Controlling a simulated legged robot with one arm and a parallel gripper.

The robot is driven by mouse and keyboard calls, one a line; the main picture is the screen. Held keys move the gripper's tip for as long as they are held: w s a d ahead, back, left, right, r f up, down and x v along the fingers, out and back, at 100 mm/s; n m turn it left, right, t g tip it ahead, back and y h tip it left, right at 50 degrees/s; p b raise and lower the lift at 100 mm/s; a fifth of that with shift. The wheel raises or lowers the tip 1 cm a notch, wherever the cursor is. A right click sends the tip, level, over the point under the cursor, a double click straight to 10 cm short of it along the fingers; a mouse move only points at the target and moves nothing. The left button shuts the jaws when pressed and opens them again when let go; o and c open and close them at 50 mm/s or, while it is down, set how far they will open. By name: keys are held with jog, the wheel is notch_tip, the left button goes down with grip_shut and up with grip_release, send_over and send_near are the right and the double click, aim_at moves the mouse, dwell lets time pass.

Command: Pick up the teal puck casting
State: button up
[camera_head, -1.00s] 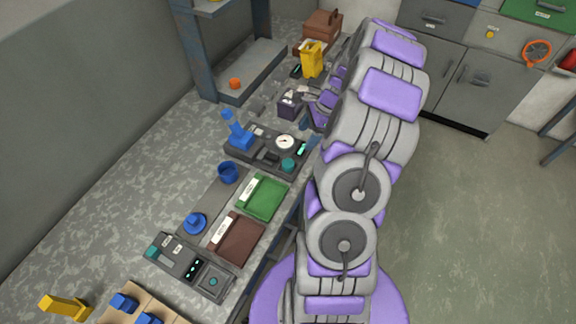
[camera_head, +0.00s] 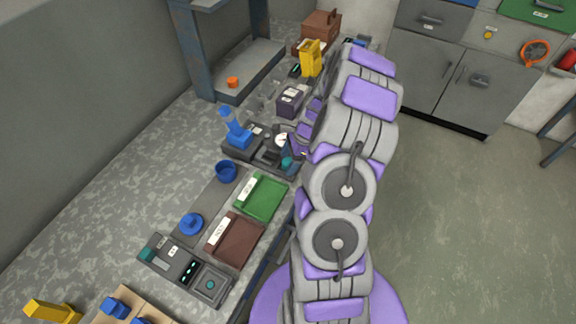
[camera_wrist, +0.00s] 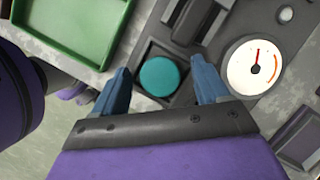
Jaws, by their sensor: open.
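The teal puck casting (camera_wrist: 159,76) is a round disc seated in a square dark recess of a grey fixture (camera_wrist: 184,50) in the wrist view. In the head view the puck (camera_head: 287,161) is small and partly hidden by my gripper. My gripper (camera_wrist: 163,80) is open, with one blue finger to the left of the puck and one to the right. A gap shows on both sides, and nothing is held. How high the fingertips are above the puck is hard to tell.
A white dial gauge (camera_wrist: 254,66) sits close to the right finger. A green tray (camera_head: 262,198) and a brown tray (camera_head: 235,240) lie nearer on the bench. A blue clamp-like part (camera_head: 236,130) stands up at the fixture's left end. A dark box (camera_head: 290,102) stands behind.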

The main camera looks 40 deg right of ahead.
jog(key=shift+d, duration=0.1)
jog(key=c, duration=1.2)
jog(key=shift+r, duration=0.15)
